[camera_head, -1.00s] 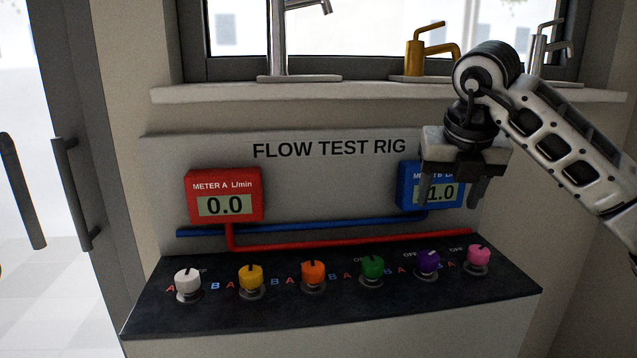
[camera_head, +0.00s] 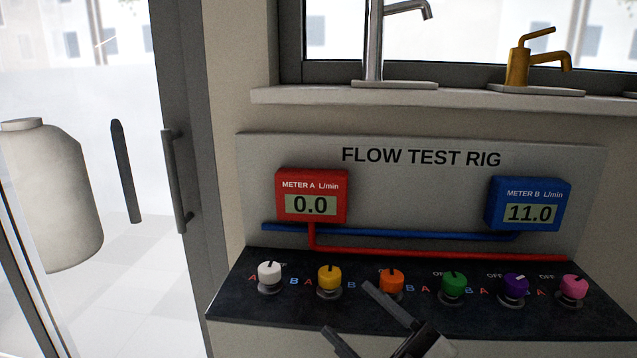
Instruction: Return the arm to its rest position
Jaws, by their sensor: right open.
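My right gripper (camera_head: 362,314) shows at the bottom centre of the head view, in front of the dark knob panel (camera_head: 240,300). Its two dark fingers are apart with nothing between them. One finger overlaps the panel in the picture, just below the orange knob (camera_head: 391,282); I cannot tell how far it is from the panel. The rest of my right arm is out of the frame. My left gripper is not in view.
The flow test rig has a red meter A (camera_head: 311,195) reading 0.0 and a blue meter B (camera_head: 528,204) reading 11.0. Several coloured knobs line the panel. Taps (camera_head: 518,68) stand on the sill above. A glass door (camera_head: 183,180) and a pale tank (camera_head: 52,195) are at left.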

